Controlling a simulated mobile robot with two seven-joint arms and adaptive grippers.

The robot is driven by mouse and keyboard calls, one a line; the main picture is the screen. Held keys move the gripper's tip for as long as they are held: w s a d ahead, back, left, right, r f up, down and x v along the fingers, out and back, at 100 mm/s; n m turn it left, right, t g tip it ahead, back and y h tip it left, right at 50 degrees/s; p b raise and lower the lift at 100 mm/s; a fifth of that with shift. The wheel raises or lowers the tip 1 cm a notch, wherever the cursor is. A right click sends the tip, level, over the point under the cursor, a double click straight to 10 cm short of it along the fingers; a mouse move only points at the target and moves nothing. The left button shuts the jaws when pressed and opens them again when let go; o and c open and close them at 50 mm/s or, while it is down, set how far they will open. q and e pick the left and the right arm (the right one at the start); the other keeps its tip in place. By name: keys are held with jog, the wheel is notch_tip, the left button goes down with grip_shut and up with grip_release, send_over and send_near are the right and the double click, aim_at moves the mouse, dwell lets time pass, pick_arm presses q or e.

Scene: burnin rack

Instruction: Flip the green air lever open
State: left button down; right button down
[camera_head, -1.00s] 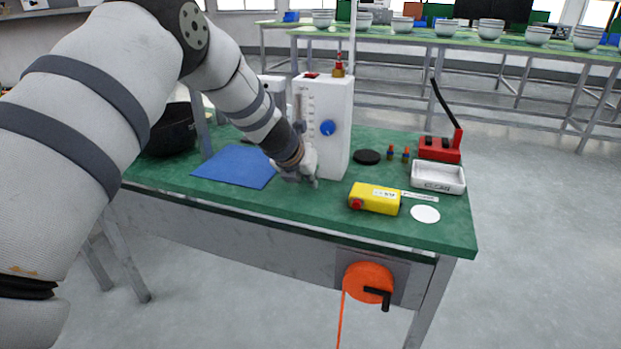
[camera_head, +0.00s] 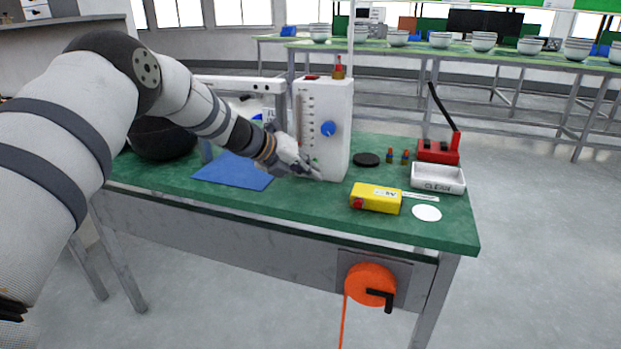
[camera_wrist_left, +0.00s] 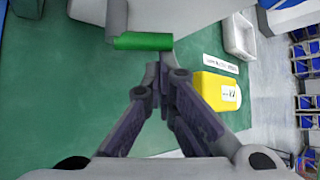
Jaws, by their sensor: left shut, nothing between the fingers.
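The green air lever (camera_wrist_left: 143,42) shows in the left wrist view as a short green bar at the base of the white unit (camera_wrist_left: 180,14). In the head view the white unit (camera_head: 335,115) stands upright on the green bench, with a blue knob (camera_head: 328,129) on its front. My left gripper (camera_head: 318,174) is at the unit's lower front. In the left wrist view its fingers (camera_wrist_left: 160,72) are closed together and empty, with the tips just beside the lever's right end. I cannot tell whether they touch it. The right gripper is not in view.
A yellow box (camera_head: 375,198) lies right of the gripper, with a white tray (camera_head: 437,178) and a red device (camera_head: 438,151) beyond it. A blue mat (camera_head: 232,172) lies left. An orange reel (camera_head: 369,285) hangs on the bench front.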

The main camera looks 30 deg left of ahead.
pick_arm(q)
jog(key=shift+a+r+n+t+h+b, duration=0.35)
jog(key=shift+n+t+h, duration=0.2)
jog(key=shift+h, duration=0.35)
jog(key=h, duration=0.1)
jog(key=n+t+h+b, duration=0.1)
jog(key=a+n+t+h+b, duration=0.1)
jog(key=shift+r, duration=0.3)
jog(key=shift+s+a+r+n+t+h+b, duration=0.1)
jog(key=shift+a+r+n+t+h+b, duration=0.15)
jog(key=shift+n+t+h+b, duration=0.35)
jog(key=shift+a+r, duration=0.1)
jog(key=shift+r, duration=0.15)
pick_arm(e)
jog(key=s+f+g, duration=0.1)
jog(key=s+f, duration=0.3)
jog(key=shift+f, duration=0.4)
pick_arm(q)
jog(key=shift+b, duration=0.3)
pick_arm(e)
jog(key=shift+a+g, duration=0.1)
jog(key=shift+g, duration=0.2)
pick_arm(q)
jog(key=shift+s+r, duration=0.1)
